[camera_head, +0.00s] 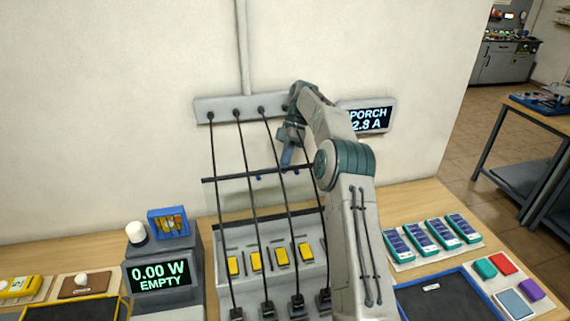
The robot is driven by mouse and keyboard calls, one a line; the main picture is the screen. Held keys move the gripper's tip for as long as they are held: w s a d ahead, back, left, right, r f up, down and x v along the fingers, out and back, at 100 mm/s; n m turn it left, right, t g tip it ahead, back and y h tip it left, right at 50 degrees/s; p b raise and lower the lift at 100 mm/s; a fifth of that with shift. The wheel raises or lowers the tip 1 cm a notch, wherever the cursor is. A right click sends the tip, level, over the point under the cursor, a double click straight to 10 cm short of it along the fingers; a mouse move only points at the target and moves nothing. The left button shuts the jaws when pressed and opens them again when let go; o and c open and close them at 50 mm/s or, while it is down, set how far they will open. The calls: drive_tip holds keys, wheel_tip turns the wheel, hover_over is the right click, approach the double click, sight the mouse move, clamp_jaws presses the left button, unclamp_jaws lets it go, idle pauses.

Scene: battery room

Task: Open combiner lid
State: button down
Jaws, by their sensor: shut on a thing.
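The combiner box (270,268) sits on the bench at the wall, with a row of yellow switches (281,256) inside. Its clear lid (235,192) stands raised behind the switches, with a dark bar along its top edge and small blue parts on that bar. My gripper (287,158) comes down from the upper right and is shut at the lid's top edge. My arm hides the right end of the lid and box, and the exact contact is too small to see.
Several black cables (218,210) run from a wall strip (228,108) down in front of the lid. A display reading 0.00 W EMPTY (160,275) stands left. A dark tray (448,298) and teal-edged modules (430,235) lie right. A PORCH display (370,118) hangs on the wall.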

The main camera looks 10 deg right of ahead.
drive_tip(key=shift+f, duration=0.5)
drive_tip(key=c, duration=1.7)
unclamp_jaws()
drive_tip(key=shift+o, duration=1.2)
drive_tip(key=shift+w, duration=0.25)
drive_tip(key=shift+s+r, duration=0.15)
drive_tip(key=shift+r, duration=0.1)
